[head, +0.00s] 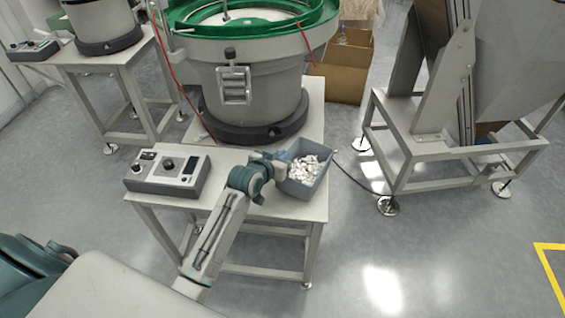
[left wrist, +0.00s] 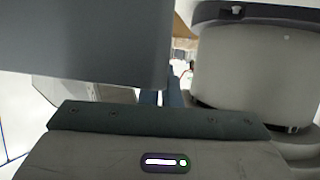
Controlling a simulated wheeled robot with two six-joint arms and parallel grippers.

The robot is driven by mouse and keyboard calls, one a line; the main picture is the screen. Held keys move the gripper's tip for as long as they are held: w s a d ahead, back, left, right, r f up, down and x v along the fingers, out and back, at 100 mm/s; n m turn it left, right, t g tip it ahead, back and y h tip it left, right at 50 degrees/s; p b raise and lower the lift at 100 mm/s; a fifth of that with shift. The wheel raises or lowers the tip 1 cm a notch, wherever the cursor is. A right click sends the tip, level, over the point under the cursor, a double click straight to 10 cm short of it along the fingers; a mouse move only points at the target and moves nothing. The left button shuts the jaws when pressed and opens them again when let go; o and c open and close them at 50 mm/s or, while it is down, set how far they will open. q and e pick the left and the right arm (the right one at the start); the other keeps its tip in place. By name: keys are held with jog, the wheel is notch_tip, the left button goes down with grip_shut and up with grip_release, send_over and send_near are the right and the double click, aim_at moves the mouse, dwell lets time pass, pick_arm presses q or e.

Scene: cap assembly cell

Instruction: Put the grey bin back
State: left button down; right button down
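The grey bin (head: 306,183), filled with small white parts (head: 306,168), is at the right end of the feeder table (head: 228,198). I cannot tell whether it touches the tabletop. My left gripper (head: 283,159) is at the bin's left side, with its fingers close together at the wall. The bin's grey wall (left wrist: 90,40) fills the upper left of the left wrist view, close to the fingers (left wrist: 163,98), and hides part of them. The gripper looks shut on the bin's edge. My right gripper is not in view.
A bowl feeder (head: 255,85) with a green rim stands behind the bin. A control box (head: 168,172) sits on the table's left. A cardboard box (head: 342,70) is on the floor behind. A hopper stand (head: 430,150) is to the right, with open floor before it.

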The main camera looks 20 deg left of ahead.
pick_arm(q)
notch_tip(320, 180, down, 3)
jog(key=shift+w, duration=0.15)
jog(key=shift+f, duration=0.25)
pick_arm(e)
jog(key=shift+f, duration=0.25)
pick_arm(q)
jog(key=c, duration=1.6)
grip_release()
jog(key=shift+f, duration=0.1)
jog(key=shift+c, duration=0.2)
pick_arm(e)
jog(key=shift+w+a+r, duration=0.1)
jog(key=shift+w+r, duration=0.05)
pick_arm(q)
jog(key=v, duration=1.2)
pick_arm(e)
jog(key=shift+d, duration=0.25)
